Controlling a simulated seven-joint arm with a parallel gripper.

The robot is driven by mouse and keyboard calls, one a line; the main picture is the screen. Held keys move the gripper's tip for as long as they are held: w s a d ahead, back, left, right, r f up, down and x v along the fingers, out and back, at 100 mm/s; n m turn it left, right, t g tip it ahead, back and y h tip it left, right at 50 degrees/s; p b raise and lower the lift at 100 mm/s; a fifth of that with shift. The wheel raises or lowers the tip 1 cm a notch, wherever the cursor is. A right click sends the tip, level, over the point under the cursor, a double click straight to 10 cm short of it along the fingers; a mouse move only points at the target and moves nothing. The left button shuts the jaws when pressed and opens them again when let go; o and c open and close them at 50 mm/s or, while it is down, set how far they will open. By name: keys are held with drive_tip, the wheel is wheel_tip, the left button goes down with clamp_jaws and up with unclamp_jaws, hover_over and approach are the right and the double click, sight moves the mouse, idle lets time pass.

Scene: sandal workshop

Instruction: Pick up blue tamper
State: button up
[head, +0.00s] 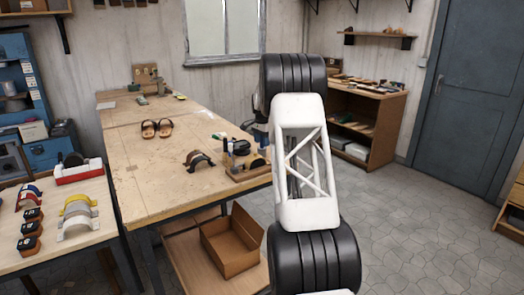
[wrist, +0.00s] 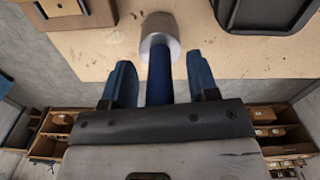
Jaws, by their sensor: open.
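The blue tamper (wrist: 160,82) shows in the wrist view as a blue handle with a wide silver round end. My gripper (wrist: 161,68) is open, with one blue finger to the left of the handle and one to the right. A gap shows between the handle and each finger. The silver end shows beyond the fingertips. The near end of the handle is hidden behind the gripper body. In the head view my arm hides the gripper, and I cannot make out the tamper for certain.
In the wrist view a dark tray-like object (wrist: 262,14) lies at upper right on the wooden tabletop (wrist: 105,50). In the head view the long workbench (head: 150,190) holds sandals (head: 157,128), a curved brown piece (head: 200,160) and a tool rack (head: 248,172). Its left half is mostly clear.

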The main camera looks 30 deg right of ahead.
clamp_jaws()
idle(0.4)
drive_tip(key=shift+r, duration=0.1)
drive_tip(key=shift+r, duration=5)
drive_tip(key=c, duration=0.7)
unclamp_jaws()
clamp_jaws()
